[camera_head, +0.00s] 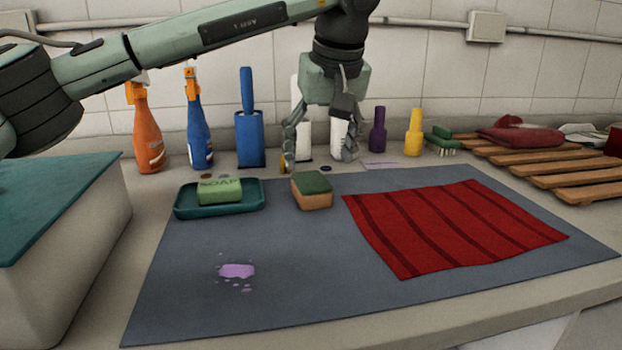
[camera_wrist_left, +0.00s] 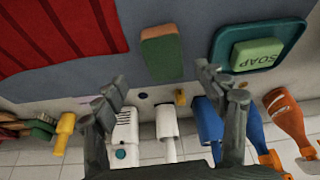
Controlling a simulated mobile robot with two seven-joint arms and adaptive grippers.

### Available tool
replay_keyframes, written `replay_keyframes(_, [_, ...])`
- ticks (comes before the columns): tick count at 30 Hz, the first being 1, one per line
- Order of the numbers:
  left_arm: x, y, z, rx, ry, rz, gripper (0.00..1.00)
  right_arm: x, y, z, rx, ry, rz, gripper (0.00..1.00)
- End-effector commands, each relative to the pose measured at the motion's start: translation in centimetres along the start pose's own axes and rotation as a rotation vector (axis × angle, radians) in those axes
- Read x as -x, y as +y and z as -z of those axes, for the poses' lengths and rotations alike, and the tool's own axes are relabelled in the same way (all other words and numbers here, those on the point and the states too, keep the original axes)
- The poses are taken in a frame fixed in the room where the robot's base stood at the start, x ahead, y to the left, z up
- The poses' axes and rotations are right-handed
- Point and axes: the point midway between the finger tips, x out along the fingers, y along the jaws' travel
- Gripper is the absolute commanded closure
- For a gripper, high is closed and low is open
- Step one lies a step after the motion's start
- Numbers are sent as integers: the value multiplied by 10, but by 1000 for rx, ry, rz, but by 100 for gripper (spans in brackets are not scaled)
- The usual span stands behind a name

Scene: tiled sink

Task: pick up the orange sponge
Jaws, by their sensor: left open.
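The orange sponge (camera_head: 312,191) has a green top layer and lies on the grey-blue mat (camera_head: 300,270), just right of the soap dish. In the left wrist view the sponge (camera_wrist_left: 161,54) shows near the top middle, ahead of the open fingers and apart from them. My left gripper (camera_head: 320,155) is open and empty, with its fingers pointing down. It hangs above and behind the sponge, near the back of the counter. In the left wrist view my left gripper (camera_wrist_left: 160,85) has its fingers spread wide to either side. My right gripper is not seen.
A teal dish (camera_head: 254,203) holds green soap (camera_head: 220,190). A red striped cloth (camera_head: 455,225) lies right of the sponge. An orange bottle (camera_head: 148,135), a blue bottle (camera_head: 197,130) and other bottles line the back. Purple liquid (camera_head: 237,271) stains the mat, whose front middle is clear.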

Motion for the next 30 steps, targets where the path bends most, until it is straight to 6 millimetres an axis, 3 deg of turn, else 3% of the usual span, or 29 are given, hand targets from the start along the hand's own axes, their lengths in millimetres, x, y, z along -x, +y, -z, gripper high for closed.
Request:
replay_keyframes(6, [-24, -1, 0, 0, -2, 1, 28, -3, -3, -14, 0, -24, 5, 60])
replay_keyframes(18, [-72, -6, 6, -1, -2, 1, 28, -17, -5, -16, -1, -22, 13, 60])
replay_keyframes(25, [-74, -5, 6, -1, 0, 0, 28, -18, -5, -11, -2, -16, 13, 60])
replay_keyframes(30, [-74, -5, 6, 0, 0, 0, 50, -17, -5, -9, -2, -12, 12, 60])
